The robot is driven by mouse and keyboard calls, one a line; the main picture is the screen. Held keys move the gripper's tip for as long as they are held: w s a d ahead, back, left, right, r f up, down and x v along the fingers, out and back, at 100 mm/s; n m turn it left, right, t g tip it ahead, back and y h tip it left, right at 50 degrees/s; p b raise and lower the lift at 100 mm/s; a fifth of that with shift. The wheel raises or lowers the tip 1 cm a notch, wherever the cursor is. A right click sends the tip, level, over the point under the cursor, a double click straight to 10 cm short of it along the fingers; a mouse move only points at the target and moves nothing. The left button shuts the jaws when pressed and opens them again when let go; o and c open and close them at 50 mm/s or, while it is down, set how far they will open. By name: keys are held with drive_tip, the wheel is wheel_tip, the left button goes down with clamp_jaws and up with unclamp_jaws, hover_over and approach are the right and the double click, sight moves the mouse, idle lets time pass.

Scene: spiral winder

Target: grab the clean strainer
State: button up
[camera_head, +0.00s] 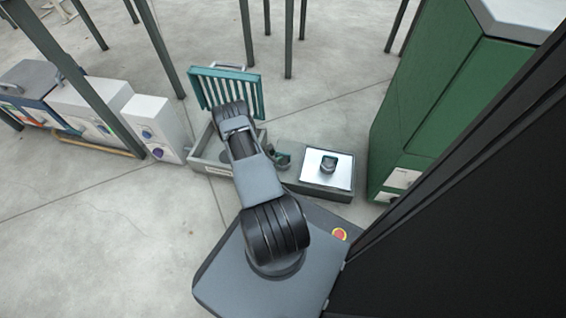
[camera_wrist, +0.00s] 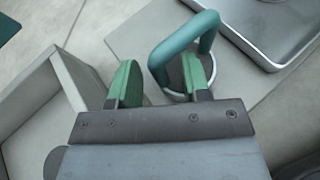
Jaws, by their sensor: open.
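A strainer with a teal loop handle (camera_wrist: 186,43) and a round grey base stands beside the metal tray in the wrist view. It shows small beside my arm in the head view (camera_head: 284,159). My gripper (camera_wrist: 160,64) is open, its two green fingers close to this strainer. The near leg of the loop appears between the fingers, and the right finger overlaps the loop and base. I cannot tell whether they touch. A second, similar piece (camera_head: 329,163) stands on the bright metal tray (camera_head: 312,178) in the head view. I cannot tell which is clean.
A grey open box (camera_head: 206,163) stands left of the strainer, with a teal slatted rack (camera_head: 225,88) raised behind it; its wall (camera_wrist: 70,82) is near my left finger. A tall green cabinet (camera_head: 430,100) stands right. White units (camera_head: 155,130) stand left.

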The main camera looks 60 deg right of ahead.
clamp_jaws()
idle(0.5)
